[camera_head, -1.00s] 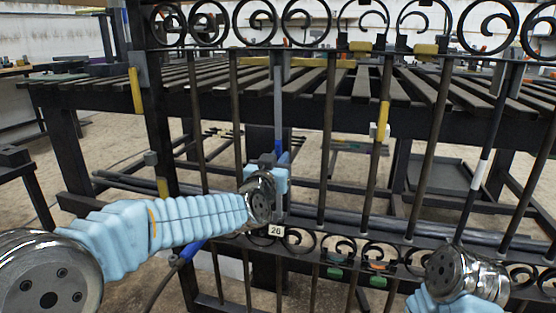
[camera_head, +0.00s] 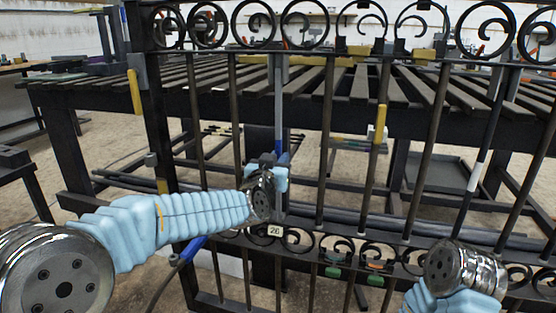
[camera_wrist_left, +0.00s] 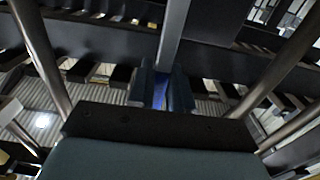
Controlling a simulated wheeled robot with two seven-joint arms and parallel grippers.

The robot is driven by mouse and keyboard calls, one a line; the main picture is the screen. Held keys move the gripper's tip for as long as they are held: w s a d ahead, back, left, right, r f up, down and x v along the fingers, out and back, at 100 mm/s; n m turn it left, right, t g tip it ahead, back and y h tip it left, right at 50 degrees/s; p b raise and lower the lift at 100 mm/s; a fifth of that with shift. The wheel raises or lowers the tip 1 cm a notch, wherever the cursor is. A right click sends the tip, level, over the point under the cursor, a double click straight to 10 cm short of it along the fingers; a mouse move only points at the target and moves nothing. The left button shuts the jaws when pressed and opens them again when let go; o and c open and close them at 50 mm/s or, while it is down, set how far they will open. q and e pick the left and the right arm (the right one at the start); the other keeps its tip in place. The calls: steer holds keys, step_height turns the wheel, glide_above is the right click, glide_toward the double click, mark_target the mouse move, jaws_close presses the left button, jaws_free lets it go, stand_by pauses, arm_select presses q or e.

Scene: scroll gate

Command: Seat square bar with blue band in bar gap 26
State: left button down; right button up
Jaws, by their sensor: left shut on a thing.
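The grey square bar (camera_head: 278,105) stands about upright in the gate, and its blue band (camera_head: 283,159) shows just above my left gripper (camera_head: 267,172). The left gripper is shut on the bar at the band; the left wrist view shows the bar (camera_wrist_left: 173,35) and blue band (camera_wrist_left: 160,94) between its fingers. The bar's top is near the upper rail (camera_head: 330,58). The white 26 tag (camera_head: 275,231) is on the lower rail just below. My right wrist shows at lower right, its fingers out of sight.
Dark round gate bars (camera_head: 327,150) stand on both sides of the held bar. Scrolls (camera_head: 305,22) line the top and bottom rails. A dark slatted table (camera_head: 350,112) stands behind the gate. One bar to the right carries a yellow sleeve (camera_head: 381,122).

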arm_select(q)
steer(key=c, duration=1.1)
jaws_free()
steer(key=shift+f, duration=0.3)
steer(key=shift+o, duration=0.7)
steer(key=shift+r, duration=0.15)
steer(key=v, duration=1.3)
steer(key=shift+s, duration=0.35)
steer(key=shift+a, duration=0.15)
